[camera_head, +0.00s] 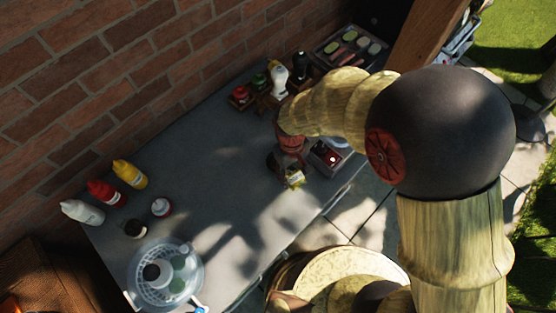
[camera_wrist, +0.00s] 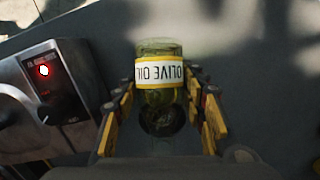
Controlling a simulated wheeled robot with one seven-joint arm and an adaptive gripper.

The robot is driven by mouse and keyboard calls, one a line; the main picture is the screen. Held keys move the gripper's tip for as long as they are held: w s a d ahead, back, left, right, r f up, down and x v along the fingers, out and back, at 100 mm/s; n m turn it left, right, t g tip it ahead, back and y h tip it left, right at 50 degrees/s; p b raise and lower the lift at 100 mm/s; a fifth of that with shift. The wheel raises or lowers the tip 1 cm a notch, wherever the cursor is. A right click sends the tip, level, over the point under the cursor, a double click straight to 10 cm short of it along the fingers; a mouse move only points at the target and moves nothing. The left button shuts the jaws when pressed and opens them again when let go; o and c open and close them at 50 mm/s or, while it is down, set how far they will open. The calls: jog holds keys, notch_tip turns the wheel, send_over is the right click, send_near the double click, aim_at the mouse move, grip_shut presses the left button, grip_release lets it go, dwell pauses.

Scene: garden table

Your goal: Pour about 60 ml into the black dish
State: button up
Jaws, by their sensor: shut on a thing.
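My gripper (camera_wrist: 163,95) is shut on a green glass olive oil bottle (camera_wrist: 158,48), with one yellow finger on each side. The bottle's white and yellow label reads upside down in the wrist view. A dark round shape shows between the fingers below the label; I cannot tell whether it is part of the bottle or a dish. I cannot identify the black dish for certain.
A metal unit with a lit red light (camera_head: 327,156) stands right beside the gripper. Sauce bottles (camera_head: 106,192), a small jar (camera_head: 161,207) and a white basket (camera_head: 166,275) stand at the left. Condiments (camera_head: 279,80) and a food tray (camera_head: 350,48) are at the far end.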

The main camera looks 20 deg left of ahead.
jog(key=shift+f+b, duration=0.1)
jog(key=shift+b, duration=0.3)
jog(key=f+t+y+b, duration=0.1)
jog(key=b, duration=0.1)
jog(key=shift+t+y+b, duration=0.3)
jog(key=shift+b, duration=0.05)
jog(key=shift+w, duration=0.1)
jog(key=shift+r, duration=0.1)
jog(key=shift+a+t+y+b, duration=0.1)
jog(key=shift+t+y+b, duration=0.35)
jog(key=shift+b, duration=0.45)
jog(key=shift+y+b, duration=0.25)
jog(key=shift+b, duration=0.1)
jog(key=b, duration=0.1)
jog(key=r+t+y+b, duration=0.1)
jog(key=b, duration=0.1)
jog(key=shift+w+a+r+b, duration=0.25)
jog(key=shift+r+b, duration=0.15)
jog(key=shift+t+y+b, duration=0.25)
jog(key=shift+y+b, duration=0.05)
jog(key=shift+b, duration=0.5)
jog(key=y+b, duration=0.1)
jog(key=b, duration=0.4)
jog(key=shift+r+t, duration=0.1)
jog(key=shift+t, duration=0.3)
